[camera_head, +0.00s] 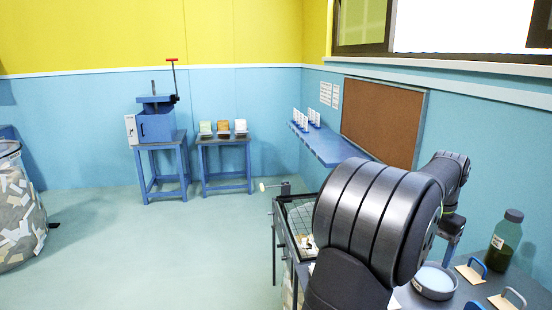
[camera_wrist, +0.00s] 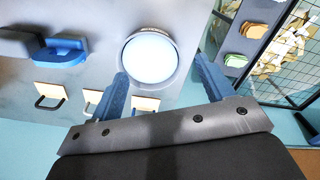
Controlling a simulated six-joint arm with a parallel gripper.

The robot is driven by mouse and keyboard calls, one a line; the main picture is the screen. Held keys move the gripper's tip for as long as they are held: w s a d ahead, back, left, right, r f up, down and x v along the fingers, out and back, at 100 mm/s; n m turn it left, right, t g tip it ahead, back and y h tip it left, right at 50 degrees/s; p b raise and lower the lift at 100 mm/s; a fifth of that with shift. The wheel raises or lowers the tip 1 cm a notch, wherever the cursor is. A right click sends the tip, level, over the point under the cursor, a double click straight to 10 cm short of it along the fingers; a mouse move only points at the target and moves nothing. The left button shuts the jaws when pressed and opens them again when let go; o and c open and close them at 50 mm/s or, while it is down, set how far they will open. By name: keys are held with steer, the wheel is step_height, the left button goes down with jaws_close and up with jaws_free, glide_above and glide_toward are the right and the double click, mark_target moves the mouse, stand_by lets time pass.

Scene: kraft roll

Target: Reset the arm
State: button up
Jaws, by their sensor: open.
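My gripper (camera_wrist: 161,65) is open, its two blue fingers well apart with nothing between them in the wrist view. In the head view my gripper (camera_head: 452,230) is partly hidden behind my dark arm, above the right-hand worktable. A round grey dish with pale content (camera_head: 434,284) stands on that table just below the gripper. In the wrist view the dish (camera_wrist: 149,58) shows beyond and between the fingers. I cannot tell the exact height of the fingers above it.
A green bottle (camera_head: 505,242) and wooden blocks with handles (camera_head: 470,273) stand right of the dish. A wire-mesh tray (camera_head: 298,220) with scraps lies to the left. A blue press (camera_head: 156,122) and a bag of scraps (camera_head: 18,215) are farther off. The floor between is clear.

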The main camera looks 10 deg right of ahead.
steer(key=w+a+f+n, duration=0.3)
steer(key=w+a+f, duration=0.4)
steer(key=a, duration=0.3)
steer(key=w+a+f+n, duration=0.2)
steer(key=w+a+f, duration=0.5)
steer(key=w+a, duration=0.2)
steer(key=shift+w+a+f+n, duration=0.2)
steer(key=shift+a+f+n, duration=0.2)
steer(key=shift+o, duration=0.3)
